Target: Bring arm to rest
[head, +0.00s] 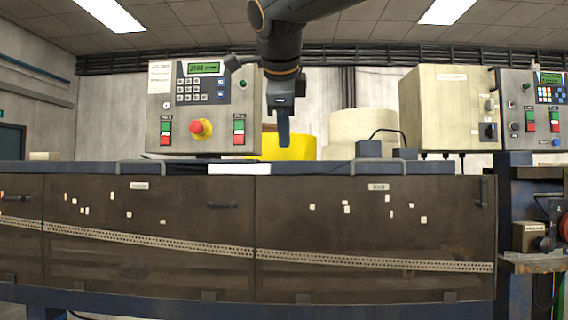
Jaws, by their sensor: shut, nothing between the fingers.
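My arm (280,45) hangs down from the top centre of the head view. My gripper (284,140) points straight down at its end, with the fingers together and nothing between them. The fingertips show in front of a yellow roll (297,148), above the top edge of the long machine (330,168). A gap shows between the fingertips and that edge in the picture; the depth between them is hard to tell.
A control box with a red knob (200,129) stands left of my gripper. A beige box (440,108) and another control panel (535,105) stand at the right. A pale roll (362,127) is behind. Dark doors (375,235) cover the machine's front.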

